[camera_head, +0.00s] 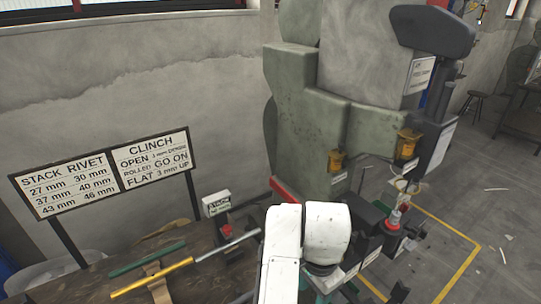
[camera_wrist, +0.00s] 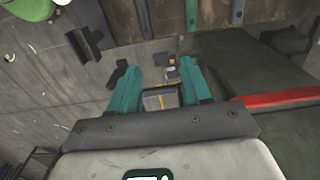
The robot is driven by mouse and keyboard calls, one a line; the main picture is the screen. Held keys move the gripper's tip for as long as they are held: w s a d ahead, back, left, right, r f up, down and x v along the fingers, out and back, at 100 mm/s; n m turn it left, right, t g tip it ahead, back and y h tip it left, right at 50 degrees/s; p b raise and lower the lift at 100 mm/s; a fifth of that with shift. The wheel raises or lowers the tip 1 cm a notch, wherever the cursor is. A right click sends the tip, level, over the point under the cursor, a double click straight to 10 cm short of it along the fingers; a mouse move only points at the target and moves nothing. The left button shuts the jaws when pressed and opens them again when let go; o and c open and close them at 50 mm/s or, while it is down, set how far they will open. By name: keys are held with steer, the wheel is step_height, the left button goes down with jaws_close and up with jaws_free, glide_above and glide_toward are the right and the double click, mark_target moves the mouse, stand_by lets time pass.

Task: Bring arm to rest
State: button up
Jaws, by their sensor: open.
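My gripper (camera_wrist: 160,82) shows in the wrist view with its two teal fingers spread apart and nothing between them. Beyond the fingers are a grey surface and several small blurred objects. In the head view my white arm is bent at the lower middle, in front of the rivet press (camera_head: 305,110). The gripper itself is mostly hidden there, so its exact distance from the press cannot be told.
A wooden bench (camera_head: 85,285) at lower left carries a yellow rod (camera_head: 152,278), a green rod (camera_head: 147,258) and a small sign box (camera_head: 216,204). Two sign boards (camera_head: 105,172) stand behind it. A red edge (camera_wrist: 280,98) shows right of the fingers. Floor at right is fairly open.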

steer(key=s+d+f+n+t+h, duration=0.1)
steer(key=s+d+f, duration=0.15)
steer(key=d, duration=0.45)
steer(key=s+d+f+n+h, duration=0.1)
steer(key=s+d+n, duration=0.15)
steer(key=d, duration=0.45)
steer(key=s+d+f+n+t+h, duration=0.1)
steer(key=s+d, duration=0.2)
steer(key=d, duration=0.4)
steer(key=s+a+f+n+y, duration=0.1)
steer(key=s+f+n, duration=0.2)
steer(key=s, duration=0.7)
steer(key=s+a+f+n+g+y, duration=0.1)
steer(key=s+f+n, duration=0.2)
steer(key=s, duration=0.7)
steer(key=shift+s+a+f+y, duration=0.25)
steer(key=shift+a+f+y, duration=0.05)
steer(key=shift+y, duration=0.1)
